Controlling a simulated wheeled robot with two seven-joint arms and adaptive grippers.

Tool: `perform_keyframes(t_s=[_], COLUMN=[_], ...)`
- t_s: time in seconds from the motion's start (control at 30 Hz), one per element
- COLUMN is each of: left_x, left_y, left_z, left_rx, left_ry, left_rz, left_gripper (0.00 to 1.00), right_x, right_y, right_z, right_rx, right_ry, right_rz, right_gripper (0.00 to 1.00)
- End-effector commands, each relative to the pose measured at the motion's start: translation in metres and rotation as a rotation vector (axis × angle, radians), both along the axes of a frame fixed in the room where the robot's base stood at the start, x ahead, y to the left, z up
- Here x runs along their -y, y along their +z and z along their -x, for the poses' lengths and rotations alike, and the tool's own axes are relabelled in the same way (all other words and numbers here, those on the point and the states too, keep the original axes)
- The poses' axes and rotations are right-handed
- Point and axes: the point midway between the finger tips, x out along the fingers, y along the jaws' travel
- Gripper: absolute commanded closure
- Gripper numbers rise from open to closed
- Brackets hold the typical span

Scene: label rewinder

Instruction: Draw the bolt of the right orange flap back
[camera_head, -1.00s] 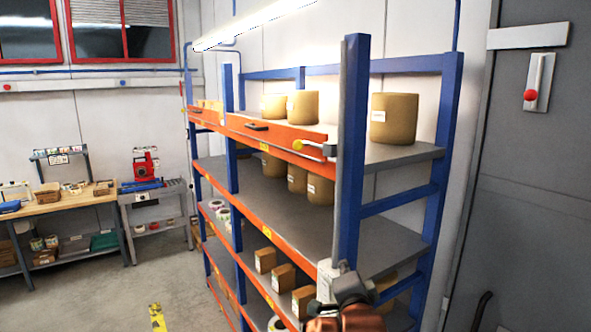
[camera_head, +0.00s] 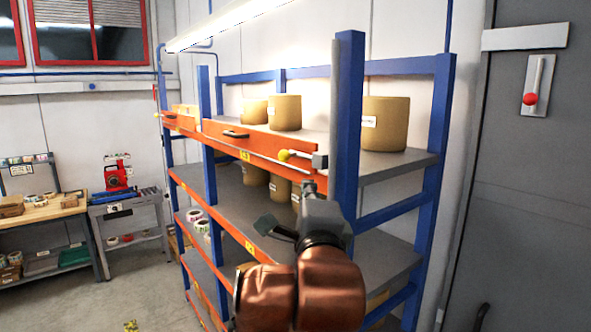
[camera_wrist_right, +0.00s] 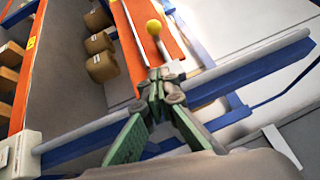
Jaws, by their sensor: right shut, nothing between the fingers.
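The right orange flap (camera_head: 265,142) runs along the front of the top shelf, with a dark handle (camera_head: 236,134) on it. Its bolt has a yellow knob (camera_head: 284,155) and a grey rod reaching a catch (camera_head: 319,161) beside the blue front post. The knob also shows in the right wrist view (camera_wrist_right: 154,27), beyond the fingertips. My right gripper (camera_head: 309,188) is shut and empty, just below the catch in the head view. In the wrist view its green fingers (camera_wrist_right: 162,83) meet in front of the bolt's near end and partly hide it; I cannot tell if they touch. My left gripper is out of view.
The blue front post (camera_head: 348,130) with a grey pole stands close to my right gripper. Brown rolls (camera_head: 385,122) stand on the top shelf behind the flap. Another orange flap (camera_head: 179,121) is farther left. The floor left of the rack is mostly clear.

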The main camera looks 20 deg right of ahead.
Motion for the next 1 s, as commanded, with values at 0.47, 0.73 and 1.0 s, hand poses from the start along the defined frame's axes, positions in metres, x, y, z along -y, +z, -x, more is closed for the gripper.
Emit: perform_keyframes(t_s=[0.47, 0.73, 1.0], left_x=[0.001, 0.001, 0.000], left_y=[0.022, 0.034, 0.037], left_z=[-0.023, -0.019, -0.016], left_rx=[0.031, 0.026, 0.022], left_ry=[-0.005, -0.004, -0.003], left_rz=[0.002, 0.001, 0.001], left_gripper=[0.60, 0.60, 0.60], right_x=[0.023, 0.014, 0.007], right_y=[0.012, 0.020, 0.021], right_z=[-0.077, -0.115, -0.127], right_rx=[-0.004, -0.003, -0.001], right_ry=[-0.008, -0.006, -0.006], right_rz=[0.003, 0.002, 0.001], right_gripper=[1.00, 1.00, 1.00])
